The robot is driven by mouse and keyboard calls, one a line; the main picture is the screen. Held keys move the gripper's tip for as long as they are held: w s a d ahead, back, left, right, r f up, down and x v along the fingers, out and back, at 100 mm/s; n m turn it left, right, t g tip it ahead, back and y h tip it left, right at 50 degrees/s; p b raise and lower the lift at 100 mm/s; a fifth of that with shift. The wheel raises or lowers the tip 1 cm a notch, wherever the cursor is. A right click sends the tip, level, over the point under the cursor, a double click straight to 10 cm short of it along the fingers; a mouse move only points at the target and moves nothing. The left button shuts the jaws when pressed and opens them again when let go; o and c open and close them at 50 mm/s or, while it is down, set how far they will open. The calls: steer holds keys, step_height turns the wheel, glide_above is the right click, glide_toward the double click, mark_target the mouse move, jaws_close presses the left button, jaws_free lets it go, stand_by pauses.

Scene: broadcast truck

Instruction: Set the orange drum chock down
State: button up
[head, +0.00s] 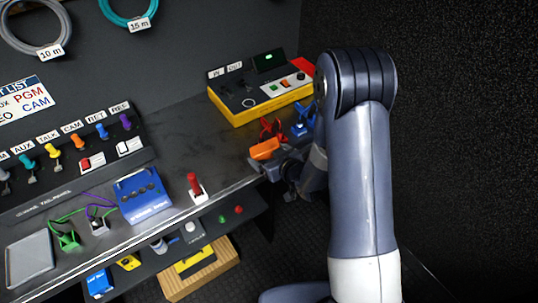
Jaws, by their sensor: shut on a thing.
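The orange drum chock (264,149) is a small orange block near the right end of the dark worktop (176,137). My gripper (272,160) is shut on it, at the worktop's front edge. The lower part of the chock is hidden by the gripper, so I cannot tell whether it touches the worktop.
Red (271,129) and blue (303,121) clamp-like pieces stand just behind the chock. A yellow-and-black tester box (262,97) is behind them. A red-handled lever (196,187) and a blue box (144,195) stand to the left. The worktop between lever and tester is clear.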

steer(key=shift+f+b, duration=0.35)
steer(key=o, duration=0.8)
steer(key=shift+r, duration=0.1)
